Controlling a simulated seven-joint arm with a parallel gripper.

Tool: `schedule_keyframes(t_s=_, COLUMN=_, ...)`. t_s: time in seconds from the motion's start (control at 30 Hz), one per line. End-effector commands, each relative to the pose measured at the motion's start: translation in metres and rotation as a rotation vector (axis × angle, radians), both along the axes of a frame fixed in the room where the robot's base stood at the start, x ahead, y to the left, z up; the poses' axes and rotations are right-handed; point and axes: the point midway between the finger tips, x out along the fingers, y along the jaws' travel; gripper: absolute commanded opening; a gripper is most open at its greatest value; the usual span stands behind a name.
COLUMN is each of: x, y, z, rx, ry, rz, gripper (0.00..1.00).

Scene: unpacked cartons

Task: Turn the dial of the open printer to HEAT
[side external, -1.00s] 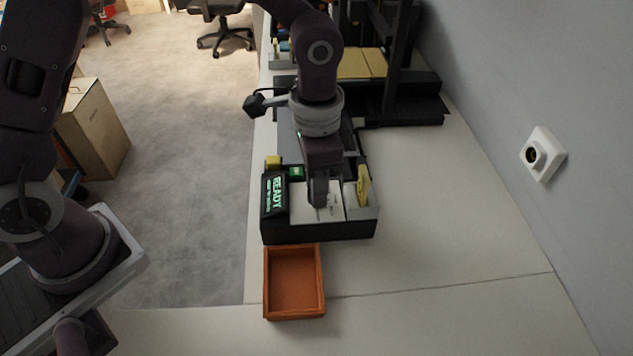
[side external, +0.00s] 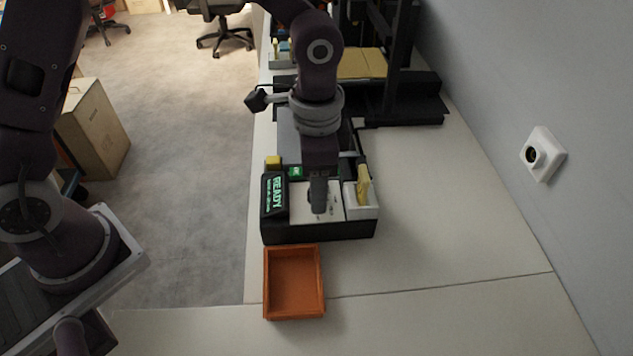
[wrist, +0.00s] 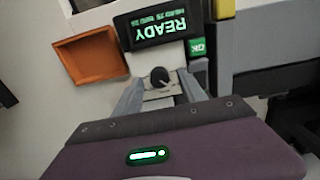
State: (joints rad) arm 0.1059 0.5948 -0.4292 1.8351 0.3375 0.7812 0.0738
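The printer (side external: 330,230) is a low black unit with a pale top panel, and its display (side external: 274,194) reads READY. The display also shows upside down in the wrist view (wrist: 160,25). The dial (wrist: 159,76) is a round black knob on the pale panel. My gripper (wrist: 157,84) points down at the panel with its two fingers apart, one on each side of the dial. I cannot tell whether they touch it. In the side view my gripper (side external: 318,208) mostly hides the dial. The dial's printed labels are too small to read.
A green OK button (side external: 296,172) sits beside the display. An empty orange tray (side external: 294,281) stands in front of the printer. A yellow piece (side external: 363,183) stands at its right side. A dark frame machine (side external: 400,100) is behind. The table at right is clear.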

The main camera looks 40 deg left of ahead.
Motion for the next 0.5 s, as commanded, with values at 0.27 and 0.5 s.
schedule_keyframes(t_s=0.27, x=0.0, y=0.0, z=0.001, rx=0.001, ry=0.001, rz=0.0, gripper=0.48)
schedule_keyframes(t_s=0.5, x=0.001, y=0.0, z=0.046, rx=0.0, ry=-0.004, rz=0.002, gripper=0.48)
